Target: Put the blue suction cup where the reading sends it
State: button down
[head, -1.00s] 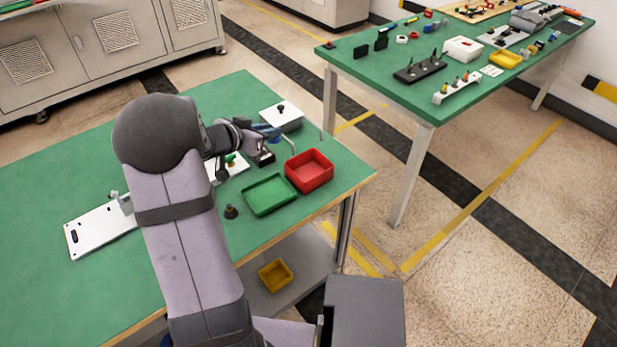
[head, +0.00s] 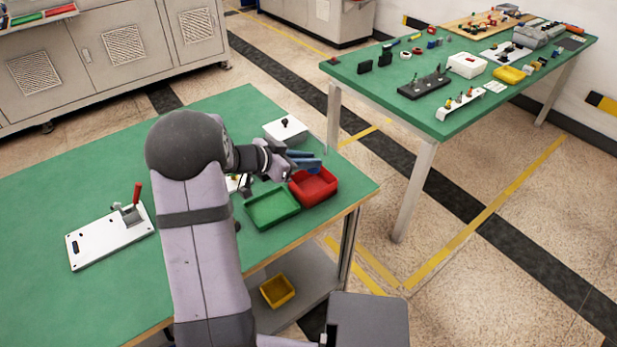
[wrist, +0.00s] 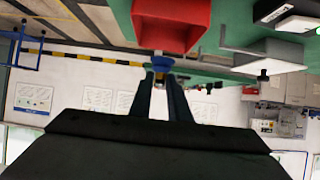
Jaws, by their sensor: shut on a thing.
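The blue suction cup (wrist: 162,63) shows in the wrist view between the tips of my gripper (wrist: 161,78), which is shut on it. In the head view my gripper (head: 318,160) is at the back edge of the red tray (head: 322,191), above the table, and the cup is hard to make out there. The red tray also shows in the wrist view (wrist: 172,12), close to the held cup. The green tray (head: 272,209) sits left of the red one. No readable reading shows in either view.
A white box with a black knob (head: 278,132) stands behind the trays. A white plate with a red-handled clamp (head: 108,240) lies at left. A yellow bin (head: 277,291) is on the lower shelf. A second green table (head: 440,128) at right holds many parts. The near table's left is mostly clear.

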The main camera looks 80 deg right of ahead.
jog(key=shift+f, duration=2.65)
jog(key=shift+f, duration=0.6)
jog(key=c, duration=1.7)
grip_release()
jog(key=shift+o, duration=0.2)
jog(key=shift+r, duration=0.55)
jog(key=v, duration=1.2)
jog(key=shift+a, duration=0.1)
